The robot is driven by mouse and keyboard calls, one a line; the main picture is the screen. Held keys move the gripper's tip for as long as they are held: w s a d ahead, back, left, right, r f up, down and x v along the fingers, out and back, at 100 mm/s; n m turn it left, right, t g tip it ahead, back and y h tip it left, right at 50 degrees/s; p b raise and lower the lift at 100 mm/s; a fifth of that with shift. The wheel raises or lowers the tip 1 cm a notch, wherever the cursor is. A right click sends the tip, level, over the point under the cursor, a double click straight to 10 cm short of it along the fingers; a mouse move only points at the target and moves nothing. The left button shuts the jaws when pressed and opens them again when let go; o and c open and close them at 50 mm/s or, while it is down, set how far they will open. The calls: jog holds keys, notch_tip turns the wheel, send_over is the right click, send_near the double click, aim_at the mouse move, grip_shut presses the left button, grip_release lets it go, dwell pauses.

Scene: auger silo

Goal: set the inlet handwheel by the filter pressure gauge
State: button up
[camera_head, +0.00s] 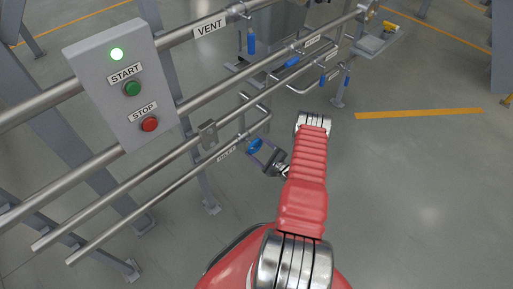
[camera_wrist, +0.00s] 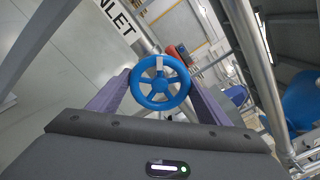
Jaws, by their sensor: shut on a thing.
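The inlet handwheel (camera_wrist: 160,86) is a blue wheel with spokes and a white mark at the top of its rim. In the wrist view it sits between my two purple fingers, one at each side of its rim. In the head view it is a small blue shape (camera_head: 254,145) on the lower pipes beside the INLET label (camera_head: 227,153). My gripper (camera_head: 263,156) is shut on the handwheel. I cannot make out a filter pressure gauge in either view.
A grey panel (camera_head: 92,91) with a lit green lamp, a START button (camera_head: 132,89) and a STOP button (camera_head: 149,124) stands at upper left. Steel pipes (camera_head: 195,103) run diagonally behind the handwheel, with other blue handles (camera_head: 251,42).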

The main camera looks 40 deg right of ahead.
jog(key=shift+f, duration=0.1)
jog(key=o, duration=1)
jog(key=shift+o, duration=0.2)
jog(key=s, duration=1.3)
jog(key=shift+s+d, duration=0.15)
jog(key=shift+s, duration=0.25)
